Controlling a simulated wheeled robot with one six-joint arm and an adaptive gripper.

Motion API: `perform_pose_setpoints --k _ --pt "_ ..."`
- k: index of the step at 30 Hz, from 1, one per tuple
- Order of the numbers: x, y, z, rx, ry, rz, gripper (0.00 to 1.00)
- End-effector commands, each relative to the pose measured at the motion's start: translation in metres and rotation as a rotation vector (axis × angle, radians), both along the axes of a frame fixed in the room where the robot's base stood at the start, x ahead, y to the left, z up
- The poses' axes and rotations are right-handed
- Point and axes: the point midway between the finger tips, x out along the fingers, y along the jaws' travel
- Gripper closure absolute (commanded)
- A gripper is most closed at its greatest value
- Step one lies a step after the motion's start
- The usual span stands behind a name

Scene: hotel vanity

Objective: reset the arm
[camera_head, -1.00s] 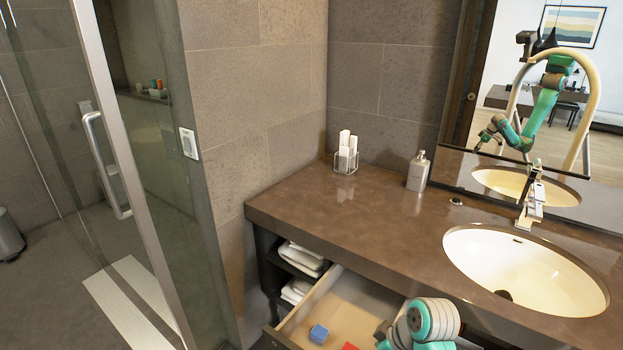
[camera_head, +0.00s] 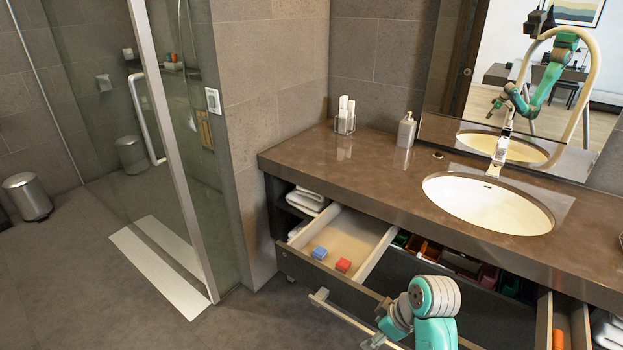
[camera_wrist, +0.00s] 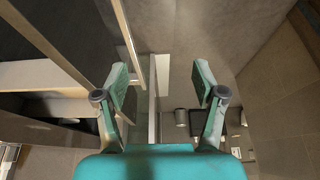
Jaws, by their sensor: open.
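My arm (camera_head: 432,305) is teal and white and stands in front of the vanity at the bottom of the head view. My gripper (camera_wrist: 160,82) is open and empty in the wrist view, its two fingers spread apart. In the head view the gripper's end is small and low, near the front of the drawers, so its fingers are hard to make out. The arm also shows reflected in the mirror (camera_head: 470,75).
A bar handle (camera_head: 340,318) juts out in front. The countertop (camera_head: 375,180) bears a soap dispenser (camera_head: 405,131) and a sink (camera_head: 488,203).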

Motion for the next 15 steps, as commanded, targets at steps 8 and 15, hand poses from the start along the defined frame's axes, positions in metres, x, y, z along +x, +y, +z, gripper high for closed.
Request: perform_pose_setpoints --k 8,15 --pt "-0.007 0.001 -0.014 0.006 -0.015 -0.037 0.3" --pt "-0.019 0.003 -0.035 0.016 -0.041 -0.095 0.3"
